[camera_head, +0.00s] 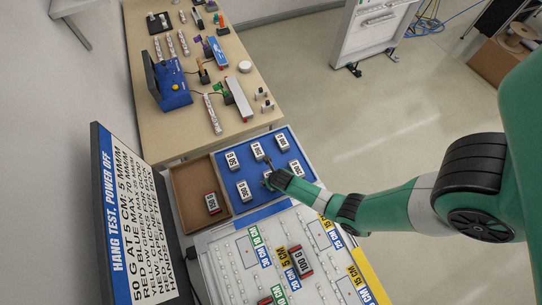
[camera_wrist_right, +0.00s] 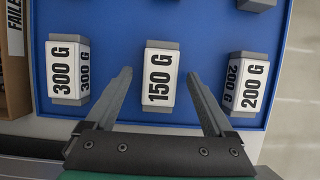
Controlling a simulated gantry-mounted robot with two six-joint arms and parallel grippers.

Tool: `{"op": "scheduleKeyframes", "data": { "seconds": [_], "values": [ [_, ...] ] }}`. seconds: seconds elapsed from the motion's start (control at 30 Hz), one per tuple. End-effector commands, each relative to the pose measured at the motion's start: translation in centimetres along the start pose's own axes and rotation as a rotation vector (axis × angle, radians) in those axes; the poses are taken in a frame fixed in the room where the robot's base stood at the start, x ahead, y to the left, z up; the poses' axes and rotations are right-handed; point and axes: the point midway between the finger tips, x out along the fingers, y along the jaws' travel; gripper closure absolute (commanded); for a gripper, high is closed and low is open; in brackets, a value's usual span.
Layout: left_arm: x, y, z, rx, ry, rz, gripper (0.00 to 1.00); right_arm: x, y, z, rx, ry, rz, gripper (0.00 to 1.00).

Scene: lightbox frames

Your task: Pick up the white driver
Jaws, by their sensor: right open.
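I cannot tell for sure which thing is the white driver. A long white box with a reddish side (camera_head: 240,98) lies on the wooden table in the head view, and two small white pieces stand to its right. My right gripper (camera_head: 267,164) is over the blue tray (camera_head: 262,214), far from that box. In the right wrist view my right gripper (camera_wrist_right: 160,72) is open and empty, with a white-labelled 150 G block (camera_wrist_right: 161,72) seen between its fingers. I cannot tell their height gap. My left gripper is not in view.
The tray also holds a 300 G block (camera_wrist_right: 69,70), a 200 G block (camera_wrist_right: 246,80) and others. A brown bin (camera_head: 186,185) with one block adjoins it. A blue device (camera_head: 170,88) and a text screen (camera_head: 142,225) stand left. A marked white board (camera_head: 232,262) lies in front.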

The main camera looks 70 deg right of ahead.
Motion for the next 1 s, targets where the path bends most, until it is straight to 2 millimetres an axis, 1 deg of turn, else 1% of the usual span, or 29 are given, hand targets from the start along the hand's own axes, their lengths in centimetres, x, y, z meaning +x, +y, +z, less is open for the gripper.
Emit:
{"op": "scheduleKeyframes", "data": {
  "seconds": [0.37, 0.4, 0.47, 0.5, 0.67, 0.8, 0.87, 0.9, 1.0],
  "values": [
    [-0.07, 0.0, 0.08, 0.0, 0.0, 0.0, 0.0, 0.22, 0.0, -0.08, 0.0, 0.0, 0.0, 0.12],
    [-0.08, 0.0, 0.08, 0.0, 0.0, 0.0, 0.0, 0.21, 0.0, -0.08, 0.0, 0.0, 0.0, 0.14],
    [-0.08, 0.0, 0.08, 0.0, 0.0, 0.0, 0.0, 0.21, 0.0, -0.08, 0.0, 0.0, 0.0, 0.25],
    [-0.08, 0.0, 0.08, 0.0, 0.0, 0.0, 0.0, 0.21, 0.0, -0.09, 0.0, 0.0, 0.0, 0.32],
    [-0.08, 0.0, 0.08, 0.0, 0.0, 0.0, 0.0, 0.21, 0.0, -0.09, 0.0, 0.0, 0.0, 0.61],
    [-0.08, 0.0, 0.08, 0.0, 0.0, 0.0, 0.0, 0.21, 0.0, -0.09, 0.0, 0.0, 0.0, 0.86],
    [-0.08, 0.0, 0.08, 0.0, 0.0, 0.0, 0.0, 0.21, 0.0, -0.09, 0.0, 0.0, 0.0, 0.97],
    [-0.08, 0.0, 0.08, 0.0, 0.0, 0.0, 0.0, 0.21, 0.0, -0.09, 0.0, 0.0, 0.0, 1.0],
    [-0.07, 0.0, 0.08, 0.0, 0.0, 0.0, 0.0, 0.2, 0.01, -0.06, 0.0, -0.001, 0.0, 1.0]
  ]
}}
